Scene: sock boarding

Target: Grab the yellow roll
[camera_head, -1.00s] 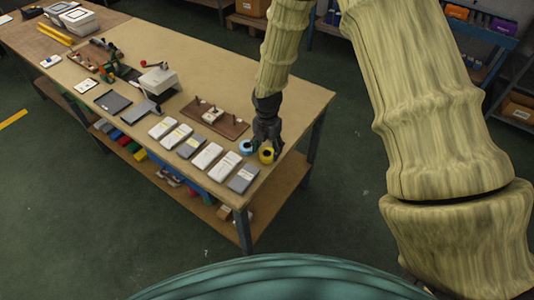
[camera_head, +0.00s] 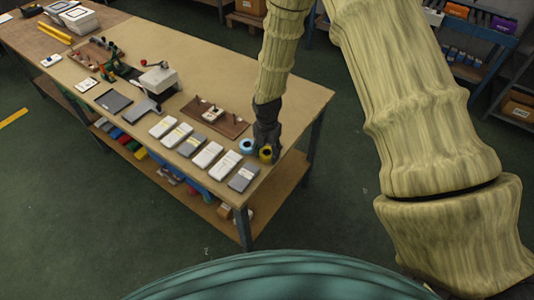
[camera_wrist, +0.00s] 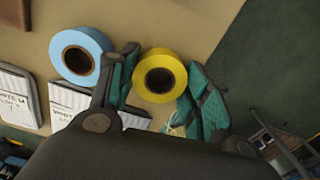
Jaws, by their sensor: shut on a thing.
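The yellow roll (camera_wrist: 148,92) is a ring with a dark core, between the two teal-padded fingers of my gripper (camera_wrist: 160,88) in the wrist view. My gripper is shut on it, one finger on each side. In the head view the yellow roll (camera_head: 266,153) is at the near right corner of the table, below my gripper (camera_head: 265,148), partly hidden by it. I cannot tell whether it is off the tabletop. The blue roll (camera_wrist: 80,55) lies just left of the left finger and also shows in the head view (camera_head: 247,146).
Several white and grey packets (camera_head: 208,155) lie in a row along the front edge of the table (camera_head: 300,95). A brown board with pegs (camera_head: 228,122) lies behind them. The table's right edge is close to the rolls. The back right of the tabletop is clear.

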